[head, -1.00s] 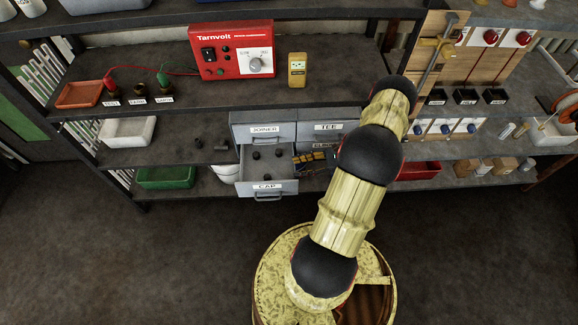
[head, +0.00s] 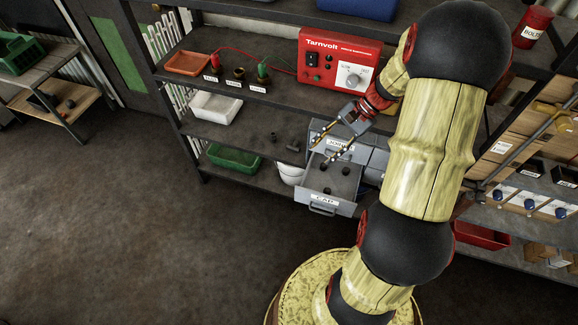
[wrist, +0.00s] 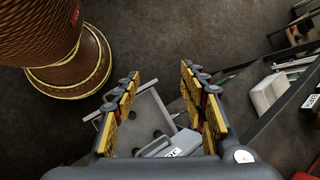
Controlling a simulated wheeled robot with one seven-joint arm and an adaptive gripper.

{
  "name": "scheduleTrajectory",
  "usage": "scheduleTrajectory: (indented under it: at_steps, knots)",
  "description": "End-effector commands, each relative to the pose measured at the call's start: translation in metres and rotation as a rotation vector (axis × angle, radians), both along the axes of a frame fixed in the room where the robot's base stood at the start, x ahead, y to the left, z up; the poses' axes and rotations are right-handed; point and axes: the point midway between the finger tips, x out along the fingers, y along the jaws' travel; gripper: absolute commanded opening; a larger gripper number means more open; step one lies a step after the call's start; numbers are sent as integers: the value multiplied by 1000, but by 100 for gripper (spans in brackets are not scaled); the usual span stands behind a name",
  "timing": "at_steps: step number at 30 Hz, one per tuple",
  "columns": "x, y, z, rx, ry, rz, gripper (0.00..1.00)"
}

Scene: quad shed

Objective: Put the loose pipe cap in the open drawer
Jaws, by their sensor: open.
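The open drawer (head: 345,207), labelled CAP, sticks out of a grey drawer cabinet on the lower shelf. Several small dark caps (head: 345,171) lie inside it. Small dark fittings lie loose on the shelf left of the cabinet, one upright (head: 274,136) and one lying (head: 293,147). I cannot tell whether either is the loose pipe cap. My gripper (head: 325,152) is open, its fingers in front of the cabinet and above the back of the drawer in the head view. In the wrist view the drawer (wrist: 152,97) shows between and beyond the open fingers, which appear empty.
A white bin (head: 217,107) and a green bin (head: 233,157) stand left on the shelves. A white bowl (head: 290,174) is beside the drawer. A red Tarnvolt unit (head: 340,62) stands above. The floor in front is clear. A small bench (head: 50,90) stands far left.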

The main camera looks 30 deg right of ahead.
Motion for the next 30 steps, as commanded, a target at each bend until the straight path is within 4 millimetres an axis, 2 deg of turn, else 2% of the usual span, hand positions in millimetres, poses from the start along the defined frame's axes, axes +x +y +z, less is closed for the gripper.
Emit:
scheduleTrajectory:
  at_steps: [1, 6, 11, 15, 21, 25, 30]
  knots:
    - [1, 20, 22, -65, -27, 79, 42]
    - [-11, 74, 77, -262, -117, 317, 42]
    - [-33, 119, 120, -443, -227, 529, 42]
    - [-58, 152, 152, -596, -343, 701, 42]
    - [-96, 185, 184, -792, -527, 909, 42]
    - [-113, 195, 195, -879, -618, 991, 42]
    - [-122, 199, 200, -930, -674, 1038, 42]
